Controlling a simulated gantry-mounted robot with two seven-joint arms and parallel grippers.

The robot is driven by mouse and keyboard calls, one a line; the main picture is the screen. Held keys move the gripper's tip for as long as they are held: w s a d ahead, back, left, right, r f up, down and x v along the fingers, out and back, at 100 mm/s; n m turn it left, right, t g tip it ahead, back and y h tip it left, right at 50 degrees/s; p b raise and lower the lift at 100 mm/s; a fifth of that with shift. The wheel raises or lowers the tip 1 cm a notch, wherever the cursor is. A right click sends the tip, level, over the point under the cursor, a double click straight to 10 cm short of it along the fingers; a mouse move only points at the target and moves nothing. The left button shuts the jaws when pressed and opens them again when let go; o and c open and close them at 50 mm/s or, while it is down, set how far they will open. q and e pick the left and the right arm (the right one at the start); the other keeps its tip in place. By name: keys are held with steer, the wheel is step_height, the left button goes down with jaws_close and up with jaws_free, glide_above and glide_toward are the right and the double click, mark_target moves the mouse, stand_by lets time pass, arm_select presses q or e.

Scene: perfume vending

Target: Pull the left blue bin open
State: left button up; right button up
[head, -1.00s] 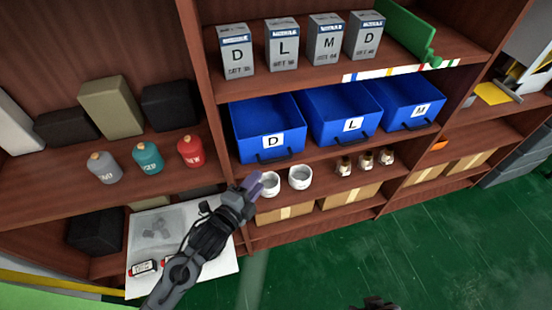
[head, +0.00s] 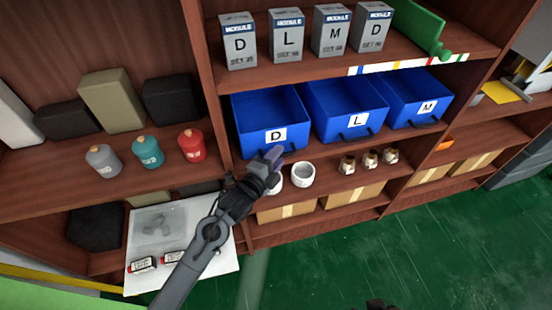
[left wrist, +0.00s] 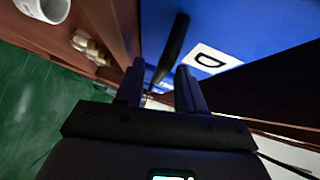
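The left blue bin (head: 262,108), marked D, sits on the middle shelf with its open top facing up. Its black handle (left wrist: 174,45) runs across its front in the left wrist view. My left gripper (head: 274,154) is at the lower front of this bin. In the left wrist view the two fingers of my left gripper (left wrist: 160,88) are apart, and the handle's near end lies in line with the gap between them. I cannot tell whether they touch it. A dark piece at the bottom edge of the head view may be my right gripper (head: 375,304); its fingers cannot be made out.
Blue bins marked L (head: 343,100) and M (head: 412,92) stand to the right. White cups, one of them in clear view (head: 303,174), are on the shelf below, close to my left gripper. Grey boxes (head: 287,37) stand above. Green floor lies in front.

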arm_select(q)
jaws_close()
steer(key=shift+s, duration=0.1)
steer(key=shift+s+d+r+p, duration=0.15)
steer(key=shift+s+d+p, duration=0.05)
steer(key=shift+s+p, duration=0.4)
steer(key=s+d+p, duration=0.2)
steer(key=s+p, duration=0.2)
steer(key=s, duration=0.4)
steer(key=s+d+p, duration=0.3)
steer(key=s+p, duration=0.2)
steer(key=s, duration=0.4)
steer(key=shift+s, duration=0.1)
jaws_free()
